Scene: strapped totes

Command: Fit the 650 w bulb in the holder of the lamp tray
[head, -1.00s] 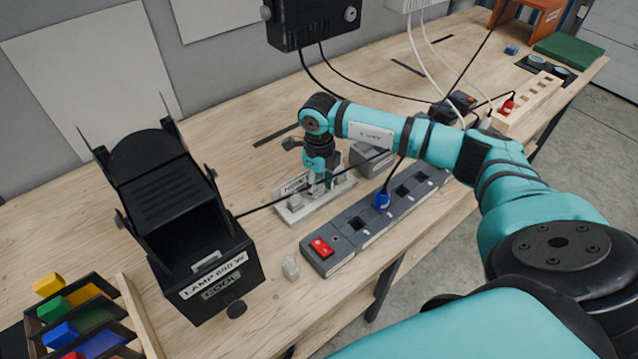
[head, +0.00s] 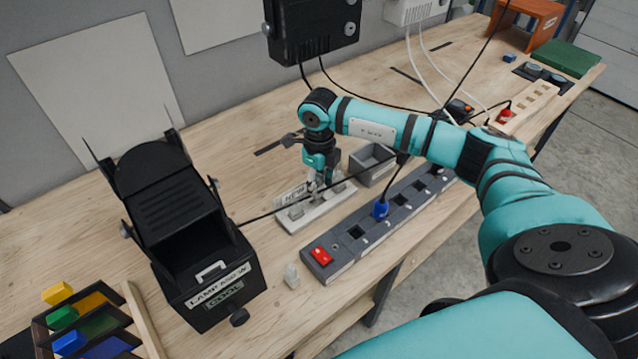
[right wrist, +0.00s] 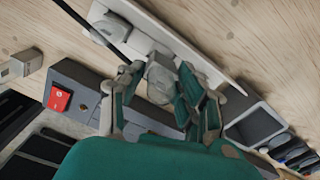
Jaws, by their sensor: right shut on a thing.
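My right gripper (head: 318,186) is shut on a small pale grey thing, likely the 650 w bulb; it also shows in the right wrist view (right wrist: 160,82). The gripper points down, at or just above the pale rack labelled "NEW" (head: 336,198). Whether the held thing touches the rack I cannot tell. The black lamp (head: 185,235) labelled "LAMP 650 W" stands at the left, its top flap raised. A tray handle (head: 211,271) shows at its front. The holder inside is hidden. My left gripper is not in view.
A dark power strip (head: 350,250) with a red switch and blue plug lies right of the rack. A grey bin (head: 370,163) is behind the gripper. A black cable runs from the lamp past the gripper.

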